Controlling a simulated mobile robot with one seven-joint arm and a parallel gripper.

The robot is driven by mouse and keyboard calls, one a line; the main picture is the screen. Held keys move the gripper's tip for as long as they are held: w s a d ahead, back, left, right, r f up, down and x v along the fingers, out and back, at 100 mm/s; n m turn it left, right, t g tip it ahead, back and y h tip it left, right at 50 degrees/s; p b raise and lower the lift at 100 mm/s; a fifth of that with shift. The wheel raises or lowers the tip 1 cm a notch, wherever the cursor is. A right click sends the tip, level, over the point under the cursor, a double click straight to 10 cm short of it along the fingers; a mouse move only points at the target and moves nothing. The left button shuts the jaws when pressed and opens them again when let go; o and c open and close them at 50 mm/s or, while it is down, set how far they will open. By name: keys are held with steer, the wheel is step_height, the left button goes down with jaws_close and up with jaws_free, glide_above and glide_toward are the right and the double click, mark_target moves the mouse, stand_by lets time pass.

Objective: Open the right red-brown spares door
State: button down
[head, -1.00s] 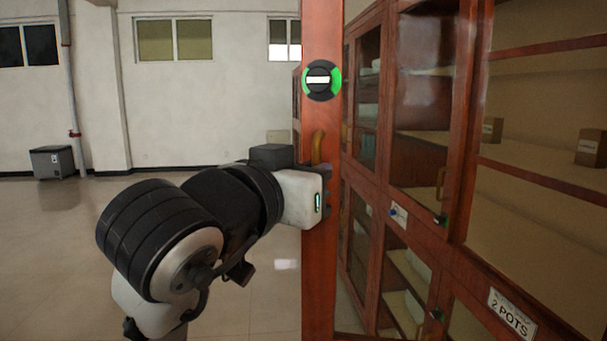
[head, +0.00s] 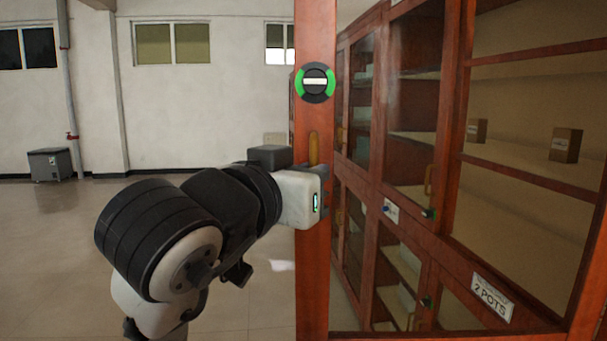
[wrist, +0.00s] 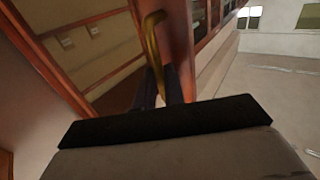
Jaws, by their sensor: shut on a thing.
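The red-brown door (head: 312,250) stands swung out from the cabinet, its frame upright in the middle of the head view. A round black and green latch dial (head: 315,82) is on it above the handle. The brass handle (head: 314,146) shows just above my gripper (head: 318,196). In the wrist view the handle (wrist: 153,45) runs down between the fingers of my gripper (wrist: 160,92), which is shut on it. The lower end of the handle and the fingertips are partly hidden.
The open cabinet bay has shelves with small boxes (head: 565,145) at the right. Other glass-fronted doors (head: 412,110) line the cabinet behind. The floor (head: 60,260) at the left is clear, with a grey chest (head: 50,164) far off.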

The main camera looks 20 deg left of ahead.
steer(key=shift+d, duration=0.3)
steer(key=c, duration=1.5)
jaws_free()
steer(key=shift+w+d, duration=0.1)
steer(key=shift+d, duration=0.15)
steer(key=shift+a, duration=0.1)
steer(key=shift+a, duration=0.15)
